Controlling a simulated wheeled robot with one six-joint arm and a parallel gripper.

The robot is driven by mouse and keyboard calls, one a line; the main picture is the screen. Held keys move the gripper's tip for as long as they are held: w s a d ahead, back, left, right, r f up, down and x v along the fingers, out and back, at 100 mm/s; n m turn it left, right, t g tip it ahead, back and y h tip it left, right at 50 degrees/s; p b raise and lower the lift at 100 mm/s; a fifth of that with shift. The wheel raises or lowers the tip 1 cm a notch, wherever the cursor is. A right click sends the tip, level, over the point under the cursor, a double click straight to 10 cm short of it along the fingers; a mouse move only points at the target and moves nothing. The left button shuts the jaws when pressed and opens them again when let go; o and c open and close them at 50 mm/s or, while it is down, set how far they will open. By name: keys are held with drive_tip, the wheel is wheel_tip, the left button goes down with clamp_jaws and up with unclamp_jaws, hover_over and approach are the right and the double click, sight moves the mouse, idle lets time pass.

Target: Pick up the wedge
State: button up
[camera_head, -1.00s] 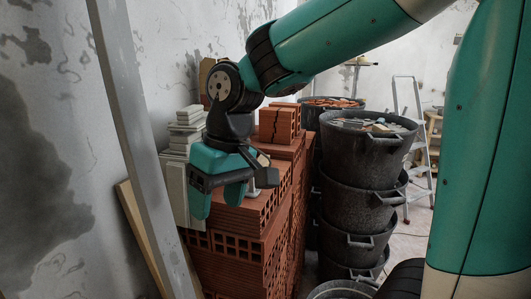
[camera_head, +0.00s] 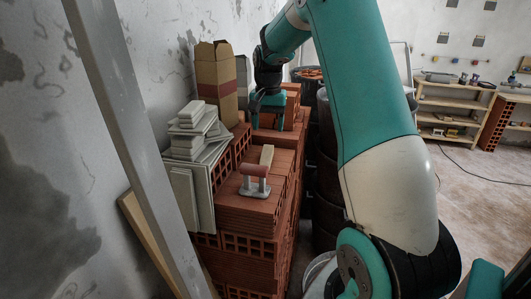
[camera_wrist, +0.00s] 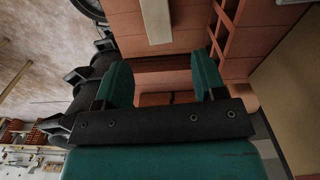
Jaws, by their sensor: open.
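A pale, narrow wooden piece, which looks like the wedge (camera_head: 266,155), lies on top of the red hollow-brick stack (camera_head: 247,219), behind a float with a pinkish handle (camera_head: 254,172). In the wrist view, a pale wooden strip (camera_wrist: 157,20), likely the same wedge, shows at the top edge, beyond the fingertips and cut off by the frame. My gripper (camera_head: 268,112) points down at the far part of the stack, farther back than the wedge. In the wrist view, my gripper (camera_wrist: 163,76) has its teal fingers apart, with only brick between them.
A tall cardboard box (camera_head: 216,82) stands left of my gripper. Stacked pale tiles (camera_head: 192,135) are at the left of the bricks. Dark buckets (camera_wrist: 90,78) are close beside the stack. A grey post (camera_head: 125,130) leans in front of the wall.

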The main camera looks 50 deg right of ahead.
sight(268, 147)
drive_tip(key=shift+s+a+f+p, duration=0.1)
drive_tip(key=shift+f+p, duration=0.65)
drive_tip(key=shift+f, duration=1.3)
drive_tip(key=shift+s+a+f+p, duration=0.1)
drive_tip(key=shift+f+p, duration=0.6)
drive_tip(key=shift+f, duration=1.3)
drive_tip(key=c, duration=1)
